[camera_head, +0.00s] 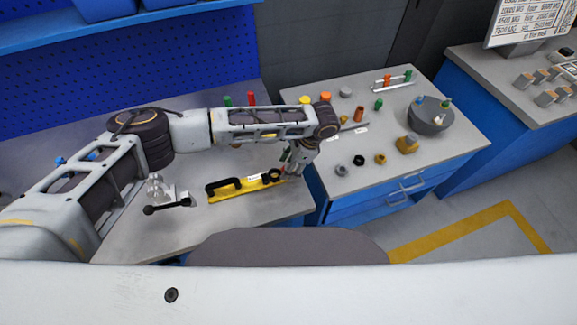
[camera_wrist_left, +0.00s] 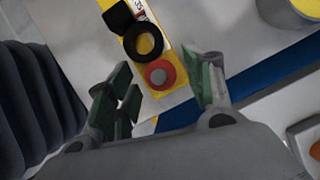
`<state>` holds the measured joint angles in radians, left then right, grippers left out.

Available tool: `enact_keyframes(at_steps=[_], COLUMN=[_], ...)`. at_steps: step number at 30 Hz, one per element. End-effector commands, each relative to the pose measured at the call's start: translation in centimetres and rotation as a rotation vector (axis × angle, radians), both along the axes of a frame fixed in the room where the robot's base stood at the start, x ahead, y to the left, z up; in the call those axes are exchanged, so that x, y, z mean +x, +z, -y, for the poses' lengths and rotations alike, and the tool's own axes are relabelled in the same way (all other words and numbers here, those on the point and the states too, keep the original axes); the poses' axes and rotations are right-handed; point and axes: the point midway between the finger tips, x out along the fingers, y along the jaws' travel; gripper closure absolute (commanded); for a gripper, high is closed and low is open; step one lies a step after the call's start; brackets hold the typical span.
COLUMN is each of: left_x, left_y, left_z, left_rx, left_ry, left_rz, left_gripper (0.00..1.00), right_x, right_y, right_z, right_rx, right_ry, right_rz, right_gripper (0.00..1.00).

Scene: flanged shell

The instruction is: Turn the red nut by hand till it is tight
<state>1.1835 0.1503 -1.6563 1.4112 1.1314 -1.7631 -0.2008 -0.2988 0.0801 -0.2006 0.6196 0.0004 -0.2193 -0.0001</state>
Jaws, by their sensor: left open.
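The red nut (camera_wrist_left: 167,64) is a red ring around a grey stud in the left wrist view. It sits at the end of a yellow base (camera_wrist_left: 176,95), beside a black ring (camera_wrist_left: 143,41). In the head view the yellow base (camera_head: 228,194), with its black handle (camera_head: 222,186), lies on the near table, and the red nut is mostly hidden by my gripper. My left gripper (camera_head: 288,169) is over that end of the base. Its fingers (camera_wrist_left: 165,86) are apart, one to each side of the nut in the wrist picture, with nothing between them. My right gripper is not in view.
A black-handled clamp (camera_head: 168,207) stands left of the base. A narrow gap separates the two tables.

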Motion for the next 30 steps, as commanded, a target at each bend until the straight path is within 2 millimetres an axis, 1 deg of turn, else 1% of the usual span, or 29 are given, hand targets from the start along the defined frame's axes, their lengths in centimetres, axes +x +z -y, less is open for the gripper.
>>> enact_keyframes(at_steps=[8, 21, 25, 30], left_x=[0.1, 0.2, 0.3, 0.3], left_y=[2.8, 8.6, 9.8, 10.5], left_z=[1.2, 3.7, 4.1, 4.4], left_rx=[-0.003, -0.003, -0.002, -0.001], left_ry=[0.000, -0.001, 0.000, 0.000], left_rz=[0.001, 0.001, 0.001, 0.000], left_gripper=[0.47, 0.47, 0.47, 0.47], right_x=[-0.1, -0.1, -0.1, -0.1], right_y=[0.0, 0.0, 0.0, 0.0], right_z=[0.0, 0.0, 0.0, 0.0], right_rx=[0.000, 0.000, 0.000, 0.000], right_ry=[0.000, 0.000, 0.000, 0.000], right_rz=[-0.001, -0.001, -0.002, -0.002], right_gripper=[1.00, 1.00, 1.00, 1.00])
